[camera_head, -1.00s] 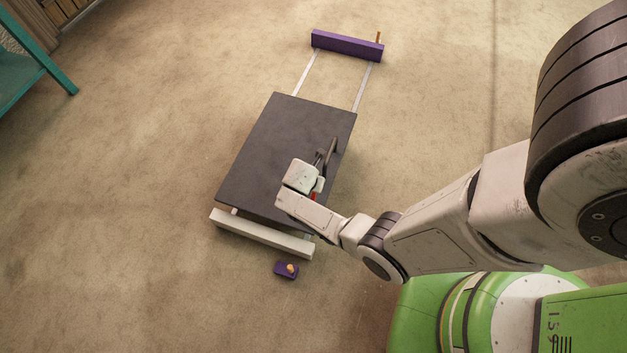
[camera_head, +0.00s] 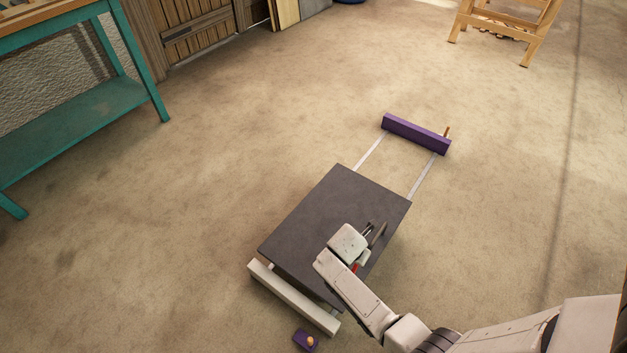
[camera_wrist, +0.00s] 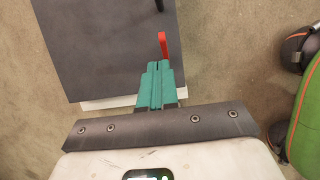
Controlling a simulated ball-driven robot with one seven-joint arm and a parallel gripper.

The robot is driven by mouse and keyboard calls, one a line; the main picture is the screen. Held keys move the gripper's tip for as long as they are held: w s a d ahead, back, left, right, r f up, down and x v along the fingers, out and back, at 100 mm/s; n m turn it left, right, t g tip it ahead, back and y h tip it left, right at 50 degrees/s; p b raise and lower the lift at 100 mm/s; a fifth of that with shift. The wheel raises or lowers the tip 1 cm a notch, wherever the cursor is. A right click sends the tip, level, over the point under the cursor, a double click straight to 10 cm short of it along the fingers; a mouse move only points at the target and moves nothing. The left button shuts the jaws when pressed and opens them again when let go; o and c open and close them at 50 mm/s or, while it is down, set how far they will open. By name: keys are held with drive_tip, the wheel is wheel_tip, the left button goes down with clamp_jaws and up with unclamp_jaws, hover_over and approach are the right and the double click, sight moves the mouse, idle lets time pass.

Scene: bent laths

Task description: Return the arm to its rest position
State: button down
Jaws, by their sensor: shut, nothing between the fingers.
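My gripper (camera_wrist: 158,68) shows teal fingers side by side, shut with nothing between them, in the wrist view. In the head view my pale arm (camera_head: 355,292) reaches in from the lower right, with its end over the right side of a dark flat board (camera_head: 320,225). The fingertips are hidden there. In the wrist view the board (camera_wrist: 105,50) fills the upper left, and a red piece (camera_wrist: 162,44) shows just beyond the fingertips. The red piece also shows by my arm's end in the head view (camera_head: 357,267). I cannot tell whether the fingers touch anything.
A white bar (camera_head: 292,297) lies at the board's near edge, with a small purple block (camera_head: 306,341) beyond it. Two pale strips lead to a purple beam (camera_head: 415,134). A teal bench (camera_head: 75,125) stands left and a wooden stand (camera_head: 500,25) far right.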

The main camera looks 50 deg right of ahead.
drive_tip(key=s+a+r+m+y+p, duration=0.1)
drive_tip(key=s+a+r+m+p, duration=0.2)
drive_tip(key=r, duration=0.8)
drive_tip(key=s+a+r+m+y+p, duration=0.1)
drive_tip(key=s+a+r+m+p, duration=0.2)
drive_tip(key=a+r+m, duration=0.4)
drive_tip(key=s+a+r+m+y+p, duration=0.2)
drive_tip(key=a+r+m+p, duration=0.3)
drive_tip(key=r, duration=0.9)
drive_tip(key=s+m, duration=0.1)
drive_tip(key=m, duration=0.2)
drive_tip(key=shift+a+r+m+t, duration=0.35)
drive_tip(key=shift+r+m+t, duration=0.05)
